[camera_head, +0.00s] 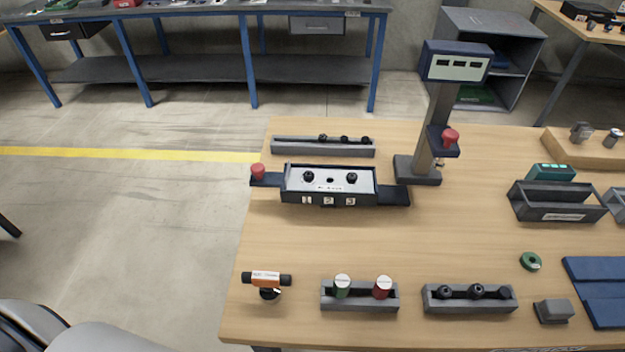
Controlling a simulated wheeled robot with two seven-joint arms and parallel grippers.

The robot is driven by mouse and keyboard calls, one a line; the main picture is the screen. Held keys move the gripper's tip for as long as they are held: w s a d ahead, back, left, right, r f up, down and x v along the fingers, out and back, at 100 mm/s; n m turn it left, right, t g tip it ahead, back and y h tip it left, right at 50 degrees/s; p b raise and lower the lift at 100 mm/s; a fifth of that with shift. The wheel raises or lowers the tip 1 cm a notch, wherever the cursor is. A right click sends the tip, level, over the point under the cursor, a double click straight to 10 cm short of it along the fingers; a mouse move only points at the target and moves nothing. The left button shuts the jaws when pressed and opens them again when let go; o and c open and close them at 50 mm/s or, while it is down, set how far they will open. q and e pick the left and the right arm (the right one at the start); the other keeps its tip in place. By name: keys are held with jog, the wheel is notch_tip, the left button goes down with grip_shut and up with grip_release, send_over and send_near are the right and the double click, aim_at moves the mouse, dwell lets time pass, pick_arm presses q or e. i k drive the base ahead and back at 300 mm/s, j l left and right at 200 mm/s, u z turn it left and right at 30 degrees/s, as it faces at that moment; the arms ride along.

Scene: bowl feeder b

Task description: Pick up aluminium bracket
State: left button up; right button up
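No part is clearly recognisable as the aluminium bracket. A small silver-grey piece (580,131) stands on the wooden board (567,150) at the far right of the table, and a silver cylinder-like piece (613,138) is beside it. They are too small to identify surely. A plain dark grey block (553,311) lies at the front right of the table. Neither of my grippers shows in the head view.
A fixture with numbered slots (329,199) sits on the wooden table (450,240), near a post with a display (455,64). Racks with green and red cylinders (360,304) and black knobs (468,307) line the front. The table's middle is clear.

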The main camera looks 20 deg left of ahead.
aim_at(292, 181)
jog(key=k+j+z, duration=0.35)
jog(key=j, duration=0.2)
jog(key=k+j+z, duration=0.2)
jog(key=j+z, duration=0.2)
jog(key=k+j+z, duration=0.35)
jog(key=j, duration=0.15)
